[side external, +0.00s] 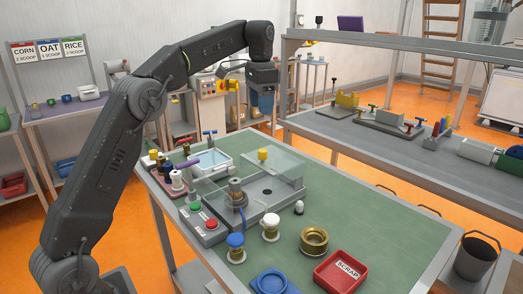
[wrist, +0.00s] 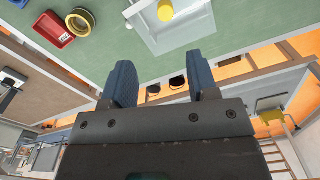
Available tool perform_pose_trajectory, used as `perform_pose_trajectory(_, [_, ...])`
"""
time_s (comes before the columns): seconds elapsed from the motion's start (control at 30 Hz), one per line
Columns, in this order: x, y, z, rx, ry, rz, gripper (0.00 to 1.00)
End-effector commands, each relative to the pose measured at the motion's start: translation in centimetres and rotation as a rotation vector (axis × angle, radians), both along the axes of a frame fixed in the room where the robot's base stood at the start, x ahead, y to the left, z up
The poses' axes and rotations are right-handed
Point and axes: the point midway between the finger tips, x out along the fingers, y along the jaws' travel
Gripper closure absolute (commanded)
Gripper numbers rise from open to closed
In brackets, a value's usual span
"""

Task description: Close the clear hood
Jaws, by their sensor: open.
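The clear hood (side external: 288,168) is a see-through box with a yellow knob (side external: 262,154). It sits over the back right part of a grey base (side external: 262,209). A grey upright fixture with a brass-coloured top (side external: 236,191) stands towards the front left, and appears to be outside the hood. In the wrist view the hood (wrist: 180,38) and its yellow knob (wrist: 165,11) show at the top edge, partly cut off. My gripper (side external: 262,114) hangs above and behind the hood, apart from it. In the wrist view my gripper's (wrist: 163,80) blue fingers are spread with nothing between them.
A control box with green and red buttons (side external: 206,226) stands left of the base. Capped brass parts, a brass ring (side external: 314,241) and a red scrap tray (side external: 341,273) stand in front. A shelved bench (side external: 420,165) is at right.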

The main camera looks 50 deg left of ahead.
Motion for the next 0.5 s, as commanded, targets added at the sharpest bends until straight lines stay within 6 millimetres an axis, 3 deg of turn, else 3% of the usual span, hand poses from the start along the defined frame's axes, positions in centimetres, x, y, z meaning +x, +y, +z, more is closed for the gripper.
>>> perform_pose_trajectory(0.27, [0.8, 0.8, -1.3, -0.005, 0.02, -0.014, 0.46])
perform_pose_trajectory(0.5, [0.7, 0.8, -4.0, -0.006, 0.021, -0.013, 0.46])
